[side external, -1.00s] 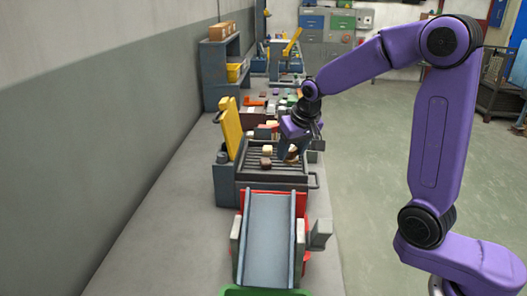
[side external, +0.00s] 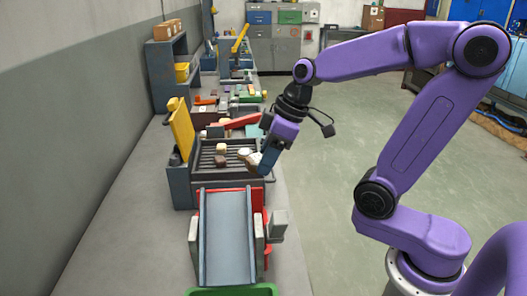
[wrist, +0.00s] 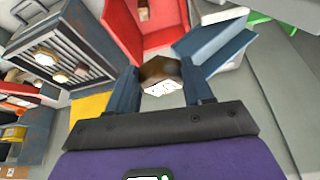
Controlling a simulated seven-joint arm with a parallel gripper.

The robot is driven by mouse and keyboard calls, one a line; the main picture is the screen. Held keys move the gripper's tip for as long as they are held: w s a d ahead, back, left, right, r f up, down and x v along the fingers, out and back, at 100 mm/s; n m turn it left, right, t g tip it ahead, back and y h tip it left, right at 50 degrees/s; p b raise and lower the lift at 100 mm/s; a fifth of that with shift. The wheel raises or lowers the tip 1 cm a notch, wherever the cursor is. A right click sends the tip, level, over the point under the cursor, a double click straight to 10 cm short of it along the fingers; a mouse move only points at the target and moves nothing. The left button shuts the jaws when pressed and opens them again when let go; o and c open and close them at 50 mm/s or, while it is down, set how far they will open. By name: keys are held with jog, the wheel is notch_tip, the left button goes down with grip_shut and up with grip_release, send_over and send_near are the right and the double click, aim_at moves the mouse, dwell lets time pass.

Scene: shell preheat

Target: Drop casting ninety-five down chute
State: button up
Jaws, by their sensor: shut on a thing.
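My gripper (side external: 262,165) is shut on a brown casting with a white marked face. In the wrist view this casting (wrist: 160,82) sits between the blue fingers; its marking is too small to read. In the side view my gripper is tilted, at the right edge of the slatted heating grate (side external: 208,176), behind and to the right of the chute. The grey-blue sloping chute (side external: 227,235) stands in front of the grate and is empty in the side view. A light casting (side external: 221,148) and a dark casting (side external: 220,161) lie on the grate.
A yellow raised lid (side external: 181,130) stands left of the grate. A red bin (wrist: 120,20) shows in the wrist view with a brown piece (wrist: 143,12) in it. A green tray (side external: 235,291) lies at the chute's foot. Loose parts lie farther back along the bench.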

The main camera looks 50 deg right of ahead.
jog(key=s+a+n+g+y, duration=0.25)
jog(key=a+n+g, duration=0.25)
jog(key=a+n, duration=0.95)
jog(key=shift+m+h, duration=0.35)
jog(key=shift+h, duration=0.1)
jog(key=shift+s+a+f, duration=0.1)
jog(key=shift+s+f, duration=0.05)
jog(key=shift+f, duration=1.3)
jog(key=shift+s+a+f, duration=0.1)
jog(key=shift+a+f, duration=0.05)
jog(key=shift+f, duration=1.35)
jog(key=shift+s+a+f, duration=0.1)
jog(key=shift+s+f, duration=0.05)
jog(key=shift+f, duration=1.3)
jog(key=o, duration=1.2)
jog(key=shift+c, duration=0.2)
